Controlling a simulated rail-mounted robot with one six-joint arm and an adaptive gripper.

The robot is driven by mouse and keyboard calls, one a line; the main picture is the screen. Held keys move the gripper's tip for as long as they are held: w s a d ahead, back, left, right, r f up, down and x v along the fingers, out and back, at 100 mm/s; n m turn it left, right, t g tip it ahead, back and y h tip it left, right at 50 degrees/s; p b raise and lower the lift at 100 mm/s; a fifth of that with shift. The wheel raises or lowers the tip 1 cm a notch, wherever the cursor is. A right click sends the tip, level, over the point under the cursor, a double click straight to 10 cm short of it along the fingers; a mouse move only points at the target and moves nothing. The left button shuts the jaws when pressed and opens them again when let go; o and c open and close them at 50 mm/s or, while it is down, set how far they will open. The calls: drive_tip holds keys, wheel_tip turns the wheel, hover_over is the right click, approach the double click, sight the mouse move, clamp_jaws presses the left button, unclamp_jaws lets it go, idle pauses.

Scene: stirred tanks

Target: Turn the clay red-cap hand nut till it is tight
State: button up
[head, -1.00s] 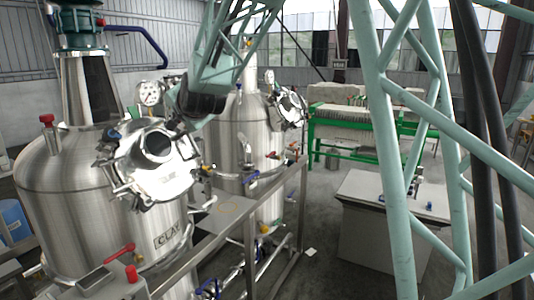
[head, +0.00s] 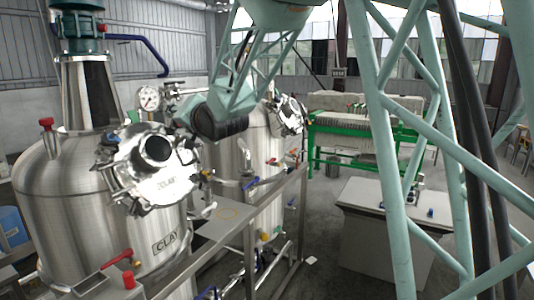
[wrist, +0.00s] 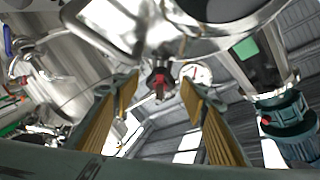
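The clay tank (head: 75,200) is a steel vessel at left in the head view, with a CLAY label on its side. Its round manway lid (head: 165,185) is tilted outward, with clamps and hand nuts around the rim. In the wrist view, a small red-topped piece (wrist: 160,80), which looks like the red-cap hand nut, hangs from the lid's edge. My gripper (wrist: 157,92) is open, and its two yellow-padded fingers stand on either side of that piece, apart from it. How far it lies beyond the fingertips is hard to tell. The head view does not show my fingers clearly.
A second steel tank (head: 235,155) stands behind my wrist. A pressure gauge (head: 148,98) rises behind the lid. A metal rail frame (head: 250,215) runs in front of the tanks. A grey cabinet (head: 385,230) and a green-framed machine (head: 350,130) stand to the right.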

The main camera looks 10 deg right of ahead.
drive_tip(key=shift+w+d+f+n+y+p, duration=0.15)
drive_tip(key=shift+n+y, duration=0.55)
drive_tip(key=shift+n, duration=0.55)
drive_tip(key=shift+s+d+r+n+y+p, duration=0.15)
drive_tip(key=shift+n+y, duration=0.55)
drive_tip(key=shift+n, duration=0.55)
drive_tip(key=shift+w+f+n+g+y, duration=0.1)
drive_tip(key=shift+n+g+y, duration=0.25)
drive_tip(key=shift+n+y, duration=0.8)
drive_tip(key=shift+w+f+n+g+y, duration=0.1)
drive_tip(key=shift+n+g+y, duration=0.3)
drive_tip(key=shift+n, duration=1.45)
drive_tip(key=v, duration=1.4)
drive_tip(key=s+d+f+m+h+b, duration=0.2)
drive_tip(key=s+d+f+h+b, duration=0.1)
drive_tip(key=d, duration=0.4)
drive_tip(key=s+d+f+m+h+b, duration=0.2)
drive_tip(key=s+d+f+h+b, duration=0.1)
drive_tip(key=d+h, duration=0.3)
drive_tip(key=shift+s+d+f+b, duration=0.25)
drive_tip(key=shift+d+f+b, duration=0.35)
drive_tip(key=shift+d+b, duration=0.35)
drive_tip(key=shift+d+t, duration=0.15)
drive_tip(key=shift+t, duration=0.1)
